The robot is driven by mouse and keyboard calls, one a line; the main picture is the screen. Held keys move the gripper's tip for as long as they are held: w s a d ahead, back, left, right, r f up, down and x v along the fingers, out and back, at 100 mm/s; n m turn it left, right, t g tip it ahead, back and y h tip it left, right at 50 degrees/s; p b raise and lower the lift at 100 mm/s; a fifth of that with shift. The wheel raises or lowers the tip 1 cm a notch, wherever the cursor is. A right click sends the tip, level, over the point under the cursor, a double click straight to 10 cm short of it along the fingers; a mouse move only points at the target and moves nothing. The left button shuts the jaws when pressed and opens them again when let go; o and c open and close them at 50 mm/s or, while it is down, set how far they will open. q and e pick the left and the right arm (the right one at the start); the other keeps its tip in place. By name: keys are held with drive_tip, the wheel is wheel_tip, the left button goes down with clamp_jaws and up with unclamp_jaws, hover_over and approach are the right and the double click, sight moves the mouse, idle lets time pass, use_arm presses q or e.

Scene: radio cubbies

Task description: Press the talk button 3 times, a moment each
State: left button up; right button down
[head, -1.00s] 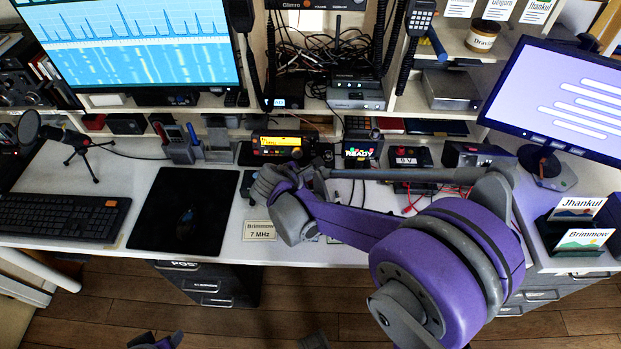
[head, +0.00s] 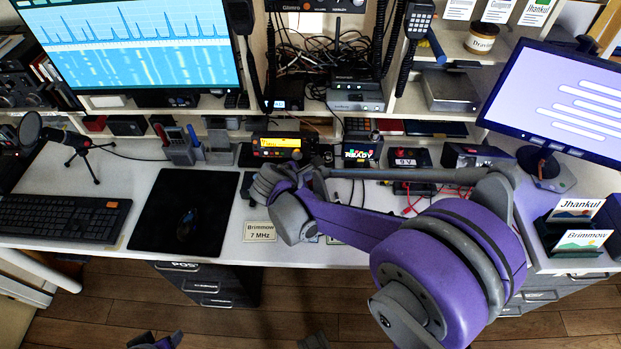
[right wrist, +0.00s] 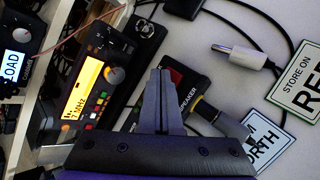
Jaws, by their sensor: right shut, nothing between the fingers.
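The radio (head: 282,146) with a lit yellow display stands at the back of the desk. It also shows in the right wrist view (right wrist: 95,85), where its knob and small coloured buttons face me. My right gripper (right wrist: 160,78) is shut and empty. In that view its fingers lie beside the radio, over a black box marked SPEAKER (right wrist: 190,92); I cannot tell whether they touch anything. In the head view my right arm hides its fingertips and part of the desk. I cannot single out the talk button.
A microphone on a tripod (head: 80,145), a keyboard (head: 62,216) and a black mat (head: 160,225) are on the left. A box reading READY (head: 361,153) stands right of the radio. A cable plug (right wrist: 240,56) and label cards (right wrist: 303,92) lie near the gripper.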

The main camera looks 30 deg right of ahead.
drive_tip(key=shift+r, duration=0.45)
wheel_tip(320, 180, up, 5)
drive_tip(key=p, duration=0.4)
drive_tip(key=shift+f, duration=0.1)
idle(2.5)
